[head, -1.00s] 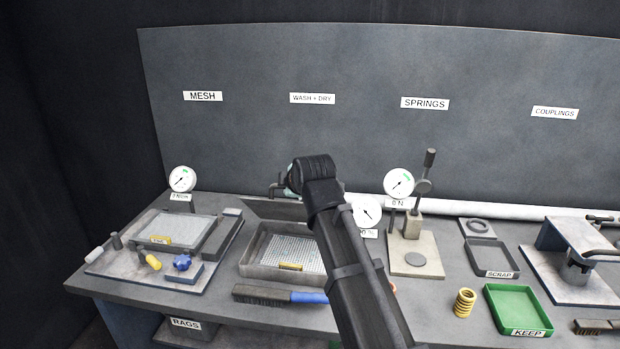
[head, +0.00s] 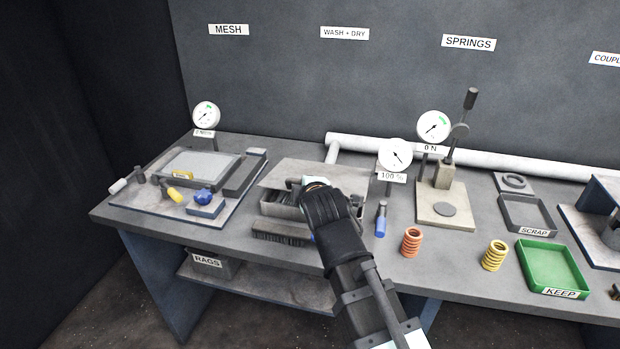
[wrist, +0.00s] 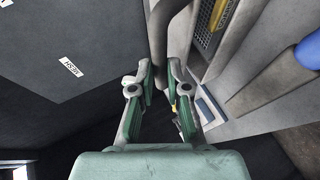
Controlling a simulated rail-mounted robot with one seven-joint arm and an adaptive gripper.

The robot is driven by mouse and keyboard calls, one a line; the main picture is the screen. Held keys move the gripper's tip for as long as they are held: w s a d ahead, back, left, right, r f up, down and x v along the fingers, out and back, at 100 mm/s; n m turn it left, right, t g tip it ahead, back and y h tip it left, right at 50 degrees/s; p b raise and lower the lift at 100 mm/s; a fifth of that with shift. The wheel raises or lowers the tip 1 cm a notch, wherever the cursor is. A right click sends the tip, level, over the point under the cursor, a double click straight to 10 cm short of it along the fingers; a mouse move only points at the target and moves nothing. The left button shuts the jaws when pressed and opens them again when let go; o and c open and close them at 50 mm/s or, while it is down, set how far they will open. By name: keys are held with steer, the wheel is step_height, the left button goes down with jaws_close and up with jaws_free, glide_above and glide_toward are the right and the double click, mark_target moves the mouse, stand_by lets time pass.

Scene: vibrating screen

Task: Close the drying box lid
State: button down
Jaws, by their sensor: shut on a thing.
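The drying box (head: 285,210) stands on the bench under the WASH + DRY sign, partly hidden by my arm. Its grey lid (head: 285,172) slants forward over the box, its front edge apparently still raised above the rim. My gripper (head: 309,185) is at the lid's front, largely hidden behind my own wrist in the head view. In the wrist view my gripper (wrist: 160,85) has its green-padded fingers around a dark grey bar (wrist: 167,45), apparently the lid's handle. A strip of yellowish mesh (wrist: 212,22) shows beside it.
A gauge (head: 394,155) reading 100 % stands close to the right. An orange spring (head: 412,242) and a yellow spring (head: 495,254) stand farther right. The mesh station (head: 200,165) is left.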

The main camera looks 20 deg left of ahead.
stand_by(0.3)
steer(key=c, duration=1.2)
jaws_free()
steer(key=shift+o, duration=0.2)
steer(key=v, duration=0.7)
steer(key=shift+s, duration=0.2)
steer(key=shift+w+d, duration=0.1)
steer(key=shift+d, duration=0.05)
